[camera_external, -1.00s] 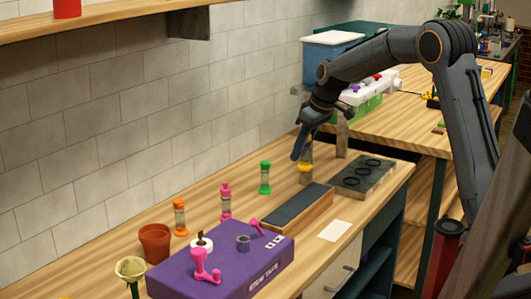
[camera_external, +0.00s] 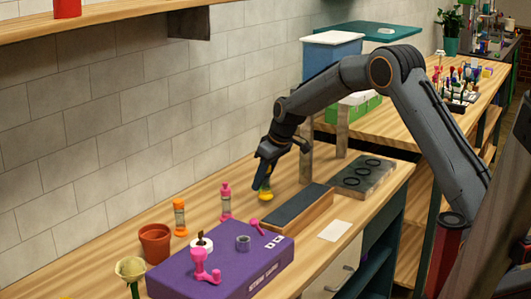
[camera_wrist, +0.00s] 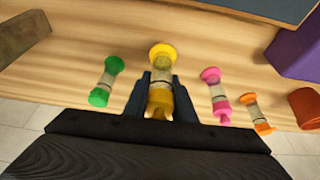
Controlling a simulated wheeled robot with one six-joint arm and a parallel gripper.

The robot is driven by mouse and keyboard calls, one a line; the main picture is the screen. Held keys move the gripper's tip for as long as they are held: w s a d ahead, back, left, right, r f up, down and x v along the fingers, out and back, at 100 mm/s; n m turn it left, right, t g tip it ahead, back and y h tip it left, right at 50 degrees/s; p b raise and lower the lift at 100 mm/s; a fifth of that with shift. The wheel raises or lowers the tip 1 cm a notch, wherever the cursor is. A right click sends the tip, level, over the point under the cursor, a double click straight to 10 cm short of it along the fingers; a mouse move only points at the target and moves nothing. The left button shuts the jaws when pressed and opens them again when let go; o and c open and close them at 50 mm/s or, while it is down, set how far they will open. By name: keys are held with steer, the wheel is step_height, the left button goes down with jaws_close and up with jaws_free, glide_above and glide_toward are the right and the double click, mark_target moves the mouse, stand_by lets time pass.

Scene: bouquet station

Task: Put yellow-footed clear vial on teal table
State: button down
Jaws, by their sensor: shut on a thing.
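The yellow-footed clear vial (camera_external: 264,194) is in my gripper (camera_external: 265,181) over the wooden bench, left of the dark-topped block. In the wrist view, my gripper (camera_wrist: 161,80) has its two fingers on either side of the vial (camera_wrist: 162,52), with the yellow end beyond the fingertips. I cannot tell whether the vial touches the bench. A teal flat top (camera_external: 378,30), which may be the teal table, shows at the back behind the blue box and is partly hidden.
A green-ended vial (camera_wrist: 105,82) stands left of my gripper in the wrist view; pink (camera_external: 226,203) and orange (camera_external: 180,218) vials stand along the wall. The dark-topped block (camera_external: 292,206), ringed tray (camera_external: 361,174), purple box (camera_external: 222,264) and upright wooden posts are nearby.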

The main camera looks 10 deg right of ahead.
mark_target(262, 191)
steer(key=shift+f+p, duration=0.55)
steer(key=shift+f, duration=1.45)
steer(key=shift+f, duration=0.2)
steer(key=c, duration=1.5)
jaws_free()
steer(key=shift+r, duration=0.15)
